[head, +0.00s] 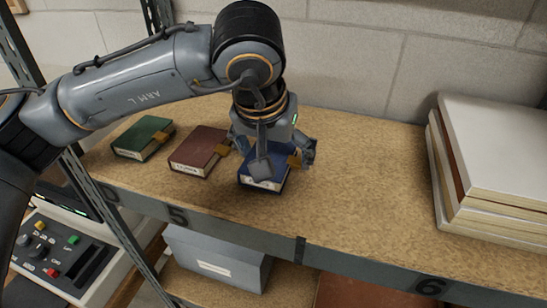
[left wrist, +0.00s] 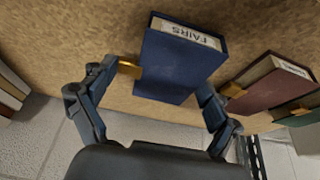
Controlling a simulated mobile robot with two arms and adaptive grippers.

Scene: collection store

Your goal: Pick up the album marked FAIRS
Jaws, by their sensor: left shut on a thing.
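The blue album (head: 262,182) lies on the wooden shelf, under my left gripper. In the left wrist view the blue album (left wrist: 175,68) carries a white label that reads FAIRS, and a brass clasp sits at its side. My left gripper (head: 272,158) is shut on this album, with one finger on each side of it in the left wrist view (left wrist: 168,80). The gripper hides part of the album's top in the head view. A red album (head: 199,150) and a green album (head: 143,137) lie to its left. My right gripper is not in view.
A stack of large pale volumes (head: 500,150) stands at the shelf's right. The shelf (head: 365,180) is bare between the blue album and that stack. A wall rises behind. A grey box (head: 218,258) sits on the lower level.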

